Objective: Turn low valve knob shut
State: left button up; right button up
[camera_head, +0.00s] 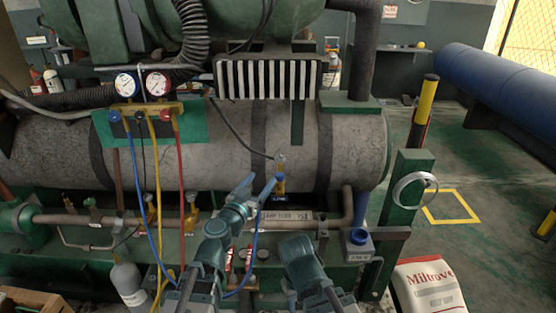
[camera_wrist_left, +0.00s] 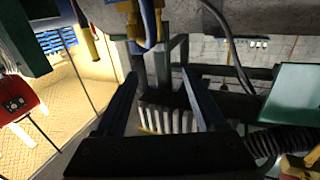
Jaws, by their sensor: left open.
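A small brass valve fitting (camera_head: 280,186) with a blue tag stands in front of the grey tank, right of centre in the head view. In the left wrist view, a brass-and-blue fitting (camera_wrist_left: 148,30) with a blue hose shows just beyond the fingertips. My left gripper (camera_head: 259,183) is open and empty, its fingers pointing up beside the fitting, close to it. Its two fingers also show spread in the left wrist view (camera_wrist_left: 158,78). I cannot tell whether a finger touches the fitting. The low valve's knob itself is not clear. My right arm shows at the bottom; its gripper is not visible.
A gauge manifold (camera_head: 145,112) with blue, yellow and red hoses hangs at the left. The grey tank (camera_head: 225,145) fills the space behind the fitting. Below runs a pipe with a label plate (camera_head: 287,216). A handwheel (camera_head: 415,190) stands at the right, with open floor beyond.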

aim_at(278, 159)
pick_arm(q)
jog(key=x, duration=1.3)
jog(key=shift+w+d, duration=0.2)
jog(key=shift+w, duration=0.15)
jog(key=shift+c, duration=0.3)
grip_shut()
